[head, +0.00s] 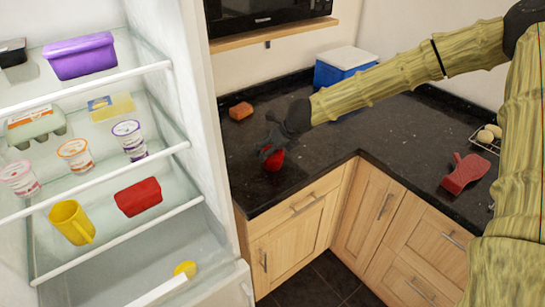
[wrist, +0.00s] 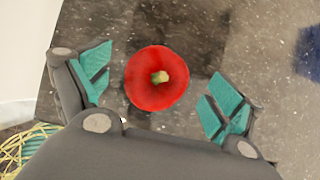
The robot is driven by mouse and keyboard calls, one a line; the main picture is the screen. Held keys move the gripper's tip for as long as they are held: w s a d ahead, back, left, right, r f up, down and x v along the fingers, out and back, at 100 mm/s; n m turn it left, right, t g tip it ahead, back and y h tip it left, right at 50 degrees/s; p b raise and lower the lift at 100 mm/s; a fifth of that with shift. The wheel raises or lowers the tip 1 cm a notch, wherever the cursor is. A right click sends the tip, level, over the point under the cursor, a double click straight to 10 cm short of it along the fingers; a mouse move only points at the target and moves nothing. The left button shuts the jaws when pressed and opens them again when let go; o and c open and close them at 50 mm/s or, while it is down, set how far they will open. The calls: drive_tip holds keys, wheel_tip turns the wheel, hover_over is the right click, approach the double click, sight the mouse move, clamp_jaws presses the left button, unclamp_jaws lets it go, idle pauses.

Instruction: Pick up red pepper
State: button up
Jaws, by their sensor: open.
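The red pepper (wrist: 150,88) sits on the dark granite counter, seen from above in the wrist view with its pale stem up. In the head view the pepper (head: 274,160) shows partly beneath my gripper (head: 270,150), which hides its top. In the wrist view my gripper (wrist: 160,92) is open, with a teal-padded finger on each side of the pepper. The pepper lies between the fingers, nearer the left one, with a visible gap on both sides. Whether the fingertips reach down to the counter cannot be told.
A brown block (head: 241,111) and a blue-white box (head: 343,68) stand farther back on the counter (head: 375,135). A red object (head: 465,173) and a wire rack (head: 486,139) are at right. The open fridge (head: 205,100) is close at left. The counter's front edge is near.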

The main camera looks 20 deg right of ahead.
drive_tip(key=shift+x, duration=0.85)
drive_tip(key=c, duration=1.1)
